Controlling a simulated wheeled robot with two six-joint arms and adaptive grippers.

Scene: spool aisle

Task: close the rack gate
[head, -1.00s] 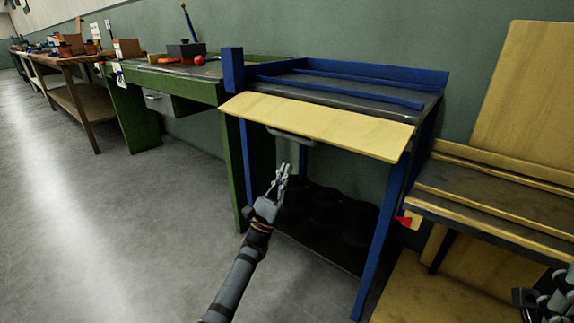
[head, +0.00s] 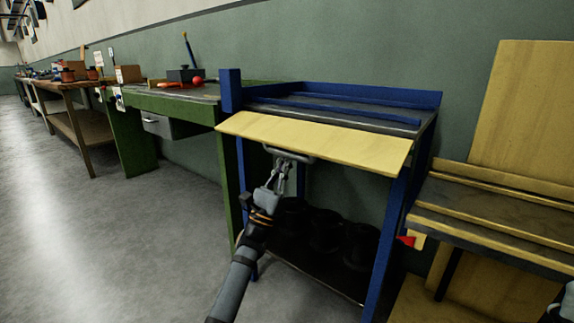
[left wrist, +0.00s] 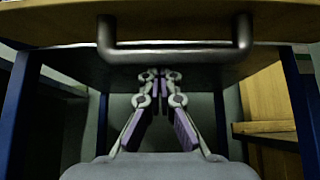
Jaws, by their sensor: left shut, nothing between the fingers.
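The rack gate (head: 320,143) is a pale yellow panel on the front of the blue rack (head: 400,205). It is swung down and sticks out forward, sloping. A grey bar handle (head: 289,154) hangs under the gate; it crosses the top of the left wrist view (left wrist: 175,52). My left gripper (head: 285,166) is shut and empty, just below the handle. In the left wrist view its closed fingertips (left wrist: 160,76) point under the gate, below the bar. I cannot tell if they touch anything. My right gripper is not clearly seen.
Dark round spools (head: 325,230) lie on the rack's lower shelf. A green bench (head: 138,130) stands close on the left. A yellow rack (head: 490,210) stands on the right, with a red tag (head: 407,241) between. The floor at left is clear.

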